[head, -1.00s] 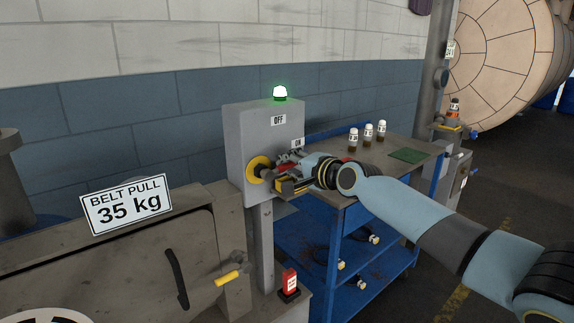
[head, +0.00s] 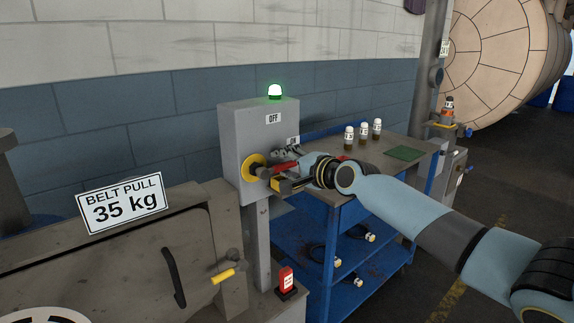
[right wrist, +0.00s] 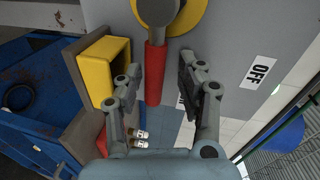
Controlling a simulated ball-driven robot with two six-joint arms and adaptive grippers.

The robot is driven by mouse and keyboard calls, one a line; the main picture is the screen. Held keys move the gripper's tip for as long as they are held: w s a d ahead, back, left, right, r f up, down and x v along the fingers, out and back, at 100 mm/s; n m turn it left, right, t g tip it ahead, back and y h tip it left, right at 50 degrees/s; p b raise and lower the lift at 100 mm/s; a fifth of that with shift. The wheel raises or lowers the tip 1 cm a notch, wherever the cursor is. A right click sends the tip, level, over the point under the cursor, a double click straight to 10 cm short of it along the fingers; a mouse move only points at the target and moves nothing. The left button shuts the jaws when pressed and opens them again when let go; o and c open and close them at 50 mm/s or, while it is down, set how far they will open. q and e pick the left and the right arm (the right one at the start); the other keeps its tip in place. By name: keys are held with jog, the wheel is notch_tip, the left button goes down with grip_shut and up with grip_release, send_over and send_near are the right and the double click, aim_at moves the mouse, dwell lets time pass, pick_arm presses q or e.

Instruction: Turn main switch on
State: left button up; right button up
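The main switch is on a grey box (head: 228,150) with a yellow disc (head: 252,166) and a red handle (head: 286,168). The handle points right, toward the side with the partly covered ON label (head: 293,141). The OFF label (head: 273,118) is near the top. A green lamp (head: 275,91) glows on the box. My right gripper (head: 283,165) is at the handle. In the right wrist view, the red handle (right wrist: 155,75) lies between its spread fingers (right wrist: 160,68), with a gap at least on the right side. My left gripper is not in view.
A yellow-and-brown block (right wrist: 105,70) is close beside the left finger in the right wrist view. Behind my arm is a blue cart (head: 325,240) with several white-capped bottles (head: 363,133). A machine with a "35 kg" sign (head: 123,203) stands at the left.

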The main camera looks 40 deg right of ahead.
jog(key=shift+f, duration=0.1)
jog(key=s+r, duration=0.2)
jog(key=s, duration=0.9)
jog(key=shift+s+d+r, duration=0.25)
jog(key=shift+s+d, duration=0.05)
jog(key=shift+s, duration=0.05)
